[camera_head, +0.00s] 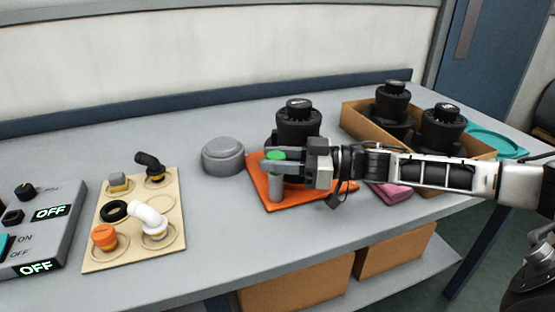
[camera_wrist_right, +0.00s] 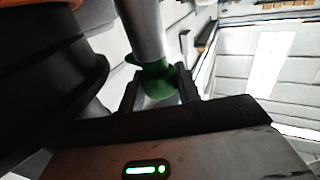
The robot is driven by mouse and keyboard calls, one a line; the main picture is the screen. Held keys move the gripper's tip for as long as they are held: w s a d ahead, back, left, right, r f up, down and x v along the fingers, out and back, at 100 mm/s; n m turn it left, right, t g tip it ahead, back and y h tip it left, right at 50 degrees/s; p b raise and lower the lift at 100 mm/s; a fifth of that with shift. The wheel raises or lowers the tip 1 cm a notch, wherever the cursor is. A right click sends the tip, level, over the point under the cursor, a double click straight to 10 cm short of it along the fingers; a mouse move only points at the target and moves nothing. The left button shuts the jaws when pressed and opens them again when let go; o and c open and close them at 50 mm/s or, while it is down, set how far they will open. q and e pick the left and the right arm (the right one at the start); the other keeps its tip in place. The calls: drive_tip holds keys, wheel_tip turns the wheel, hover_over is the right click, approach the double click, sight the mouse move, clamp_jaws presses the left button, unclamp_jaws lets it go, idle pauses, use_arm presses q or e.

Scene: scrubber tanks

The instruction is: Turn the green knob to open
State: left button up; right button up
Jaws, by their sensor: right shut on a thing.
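The green knob (camera_head: 275,156) sits on top of a short grey upright stem (camera_head: 275,188) above an orange mat (camera_head: 292,205). My right gripper (camera_head: 285,158) reaches in from the right, level with the knob, and its fingers are shut on it. In the right wrist view the green knob (camera_wrist_right: 157,80) lies between the two dark fingers, with the grey stem beyond it. A black tank (camera_head: 298,125) stands just behind the gripper and fills the left side of the wrist view. My left gripper is not in view.
A grey round lid (camera_head: 223,155) lies left of the mat. A beige board with fittings (camera_head: 98,262) and a control box with OFF displays (camera_head: 60,225) are further left. A cardboard box (camera_head: 352,122) with two black tanks and a teal tray (camera_head: 508,150) stand at right.

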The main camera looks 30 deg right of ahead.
drive_tip(key=o, duration=1)
drive_tip(key=shift+c, duration=0.2)
drive_tip(key=p+v, duration=0.1)
drive_tip(key=v, duration=1.5)
drive_tip(key=shift+w, duration=0.1)
